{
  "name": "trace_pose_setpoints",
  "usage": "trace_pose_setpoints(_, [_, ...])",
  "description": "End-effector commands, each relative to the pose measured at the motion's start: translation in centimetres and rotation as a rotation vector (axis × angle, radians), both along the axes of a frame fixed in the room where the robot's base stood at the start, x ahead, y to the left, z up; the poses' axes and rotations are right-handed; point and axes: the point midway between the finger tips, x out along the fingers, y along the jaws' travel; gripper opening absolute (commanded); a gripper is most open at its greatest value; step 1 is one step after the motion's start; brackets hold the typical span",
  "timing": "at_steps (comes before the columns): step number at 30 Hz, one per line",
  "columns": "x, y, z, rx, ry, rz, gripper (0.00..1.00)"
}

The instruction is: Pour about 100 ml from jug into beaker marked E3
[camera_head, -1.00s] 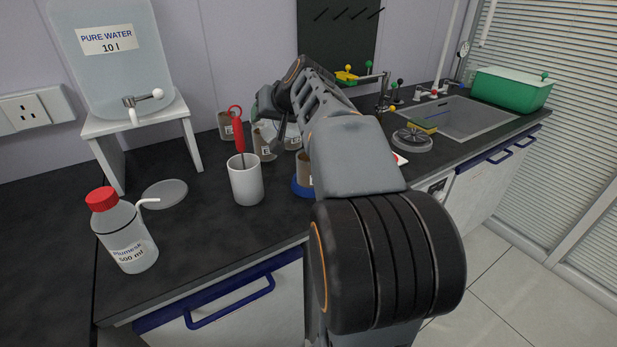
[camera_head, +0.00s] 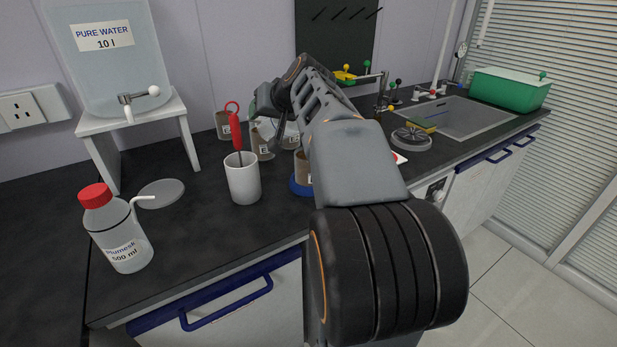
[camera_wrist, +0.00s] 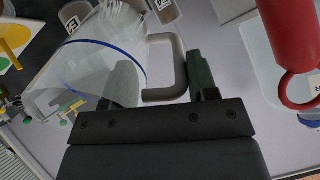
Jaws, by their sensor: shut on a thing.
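The clear jug (camera_wrist: 85,75) with a blue line around its rim fills the left of the wrist view. Its grey handle (camera_wrist: 165,95) is between the fingers of my gripper (camera_wrist: 161,72), which is shut on it. The jug looks tilted; its liquid level cannot be told. In the head view my gripper (camera_head: 268,100) is above the back of the counter, and my arm hides most of the jug.
A white mug (camera_head: 242,180) holds a red-handled tool (camera_head: 235,130). A wash bottle (camera_head: 118,235), a grey disc (camera_head: 161,193) and a water tank (camera_head: 105,70) on a white stand are left. The sink (camera_head: 455,117) and green tub (camera_head: 510,88) are right.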

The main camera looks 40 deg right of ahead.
Motion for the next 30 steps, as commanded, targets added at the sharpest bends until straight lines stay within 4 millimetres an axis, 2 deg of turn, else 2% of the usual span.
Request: trace_pose_setpoints(30, [-0.31, 0.00, 0.15, 0.002, -0.063, -0.001, 0.09])
